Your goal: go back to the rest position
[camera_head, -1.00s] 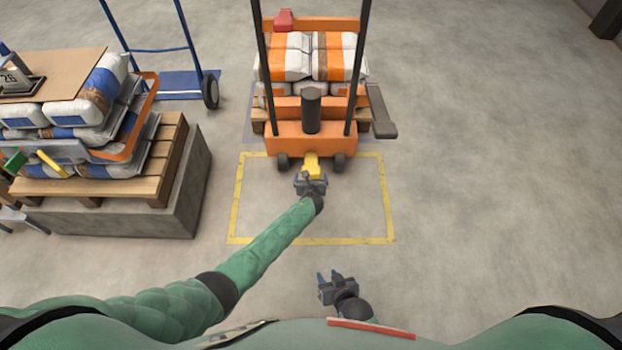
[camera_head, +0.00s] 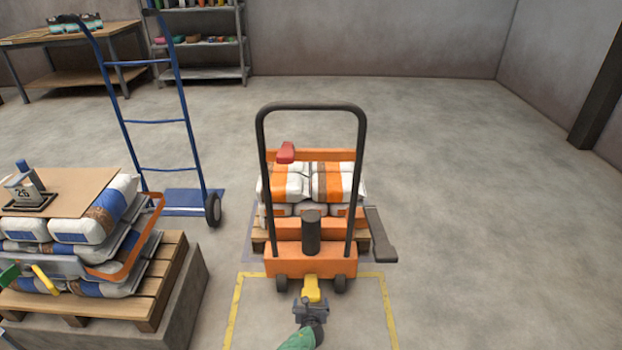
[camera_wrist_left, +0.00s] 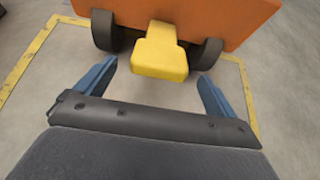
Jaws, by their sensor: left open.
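My left gripper (camera_head: 311,303) is at the bottom centre of the head view, just in front of the yellow pedal (camera_head: 312,287) of the orange stacker truck (camera_head: 311,258). In the left wrist view its two blue fingers (camera_wrist_left: 156,88) stand wide apart and empty. The yellow pedal (camera_wrist_left: 160,52) lies ahead of them, between and beyond the tips; I cannot tell whether anything touches. My right gripper is out of the picture.
The truck carries a pallet of orange-and-white bags (camera_head: 312,183). At left, a pallet (camera_head: 160,275) of blue-and-white bags stands on a grey block, with a blue hand truck (camera_head: 160,120) behind. A yellow floor outline (camera_head: 388,310) surrounds my gripper's area. The floor at right is clear.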

